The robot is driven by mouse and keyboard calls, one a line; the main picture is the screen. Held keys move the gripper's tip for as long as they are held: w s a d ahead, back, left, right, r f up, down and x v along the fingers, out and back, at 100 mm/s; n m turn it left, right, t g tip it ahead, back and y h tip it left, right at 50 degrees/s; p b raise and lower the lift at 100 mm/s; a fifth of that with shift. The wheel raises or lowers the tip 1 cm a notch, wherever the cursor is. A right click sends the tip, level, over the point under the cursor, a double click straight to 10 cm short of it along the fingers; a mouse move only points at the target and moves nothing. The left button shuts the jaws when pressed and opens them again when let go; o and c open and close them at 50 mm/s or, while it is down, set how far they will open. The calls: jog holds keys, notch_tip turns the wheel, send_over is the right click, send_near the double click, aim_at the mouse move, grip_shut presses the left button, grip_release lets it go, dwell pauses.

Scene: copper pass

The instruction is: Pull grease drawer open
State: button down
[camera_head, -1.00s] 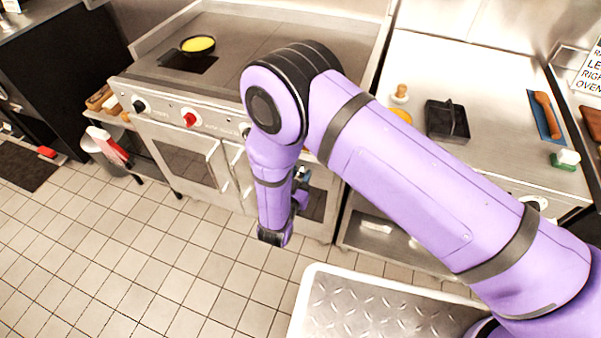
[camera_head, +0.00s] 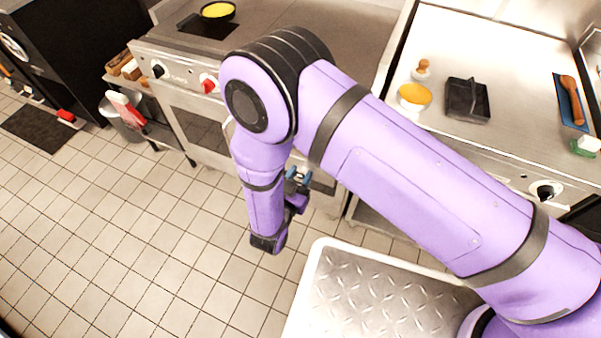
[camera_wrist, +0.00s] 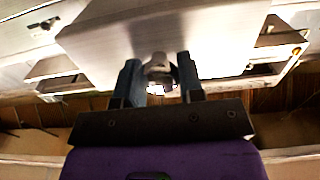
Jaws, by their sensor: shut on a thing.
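The grease drawer's pale metal front (camera_wrist: 170,25) fills the upper middle of the wrist view. A small rounded metal handle (camera_wrist: 160,70) stands out from it. My gripper (camera_wrist: 160,82) has its two blue-grey fingers shut on this handle, one on each side. In the head view my gripper (camera_head: 298,177) is low in front of the griddle range, partly behind my purple arm. The drawer is hidden behind the arm in that view. I cannot tell how far the drawer stands out from the range.
The griddle range (camera_head: 270,45) has a red knob (camera_head: 208,84) and a pan of yellow food (camera_head: 218,11). Tiled floor (camera_head: 150,250) at left is clear.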

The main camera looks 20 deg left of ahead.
jog(key=c, duration=0.8)
grip_release()
jog(key=shift+o, duration=0.2)
jog(key=s, duration=1)
jog(key=shift+s+a, duration=0.4)
jog(key=shift+a, duration=0.05)
